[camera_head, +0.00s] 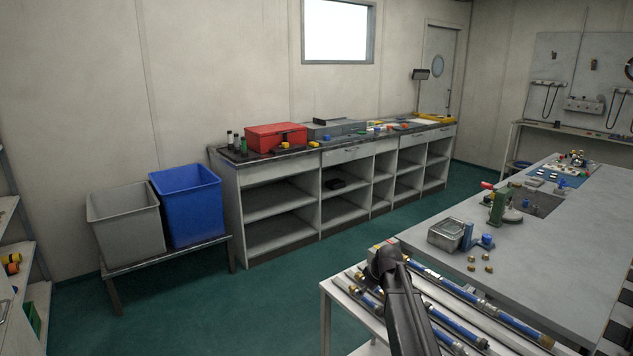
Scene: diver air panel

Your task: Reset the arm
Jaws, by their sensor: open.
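The dark arm (400,300) rising from the bottom edge, right of centre, is mine. Its rounded upper end (386,260) stands in front of a white rack (335,291) of blue cylinders. I cannot make out any gripper fingers in this view. No held object shows. The arm hides part of the rack and some of the cylinders.
A grey workbench (590,230) stands at right, with a metal tray (446,234), a green tool (497,207) and small brass fittings (487,268). A grey bin (125,225) and a blue bin (188,205) stand at left. Green floor (230,310) is clear between.

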